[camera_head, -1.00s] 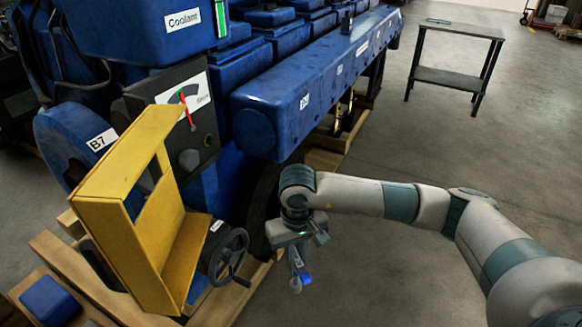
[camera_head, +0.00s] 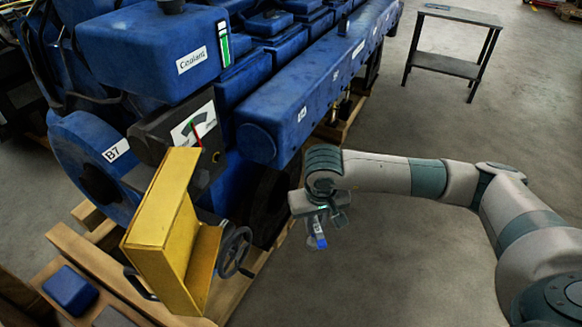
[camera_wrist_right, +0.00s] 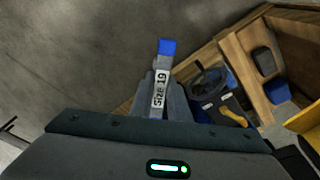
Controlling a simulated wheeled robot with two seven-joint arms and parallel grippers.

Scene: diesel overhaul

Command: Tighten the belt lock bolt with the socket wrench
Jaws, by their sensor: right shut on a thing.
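My right gripper (camera_head: 319,218) is shut on the socket wrench (camera_head: 321,241), which hangs below it with a blue end. In the right wrist view the wrench (camera_wrist_right: 160,88) stands between the fingers, with a "Size 19" label and a blue tip. The gripper is in free air beside the engine, to the right of a dark handwheel (camera_head: 235,252) and apart from it. I cannot make out the belt lock bolt. My left gripper is not in view.
A yellow guard (camera_head: 165,215) stands left of the handwheel. A gauge (camera_head: 193,125) is on the blue engine (camera_head: 255,142). A blue box (camera_head: 70,289) lies at the lower left. A dark table (camera_head: 446,63) stands at the back right. The floor right of the engine is clear.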

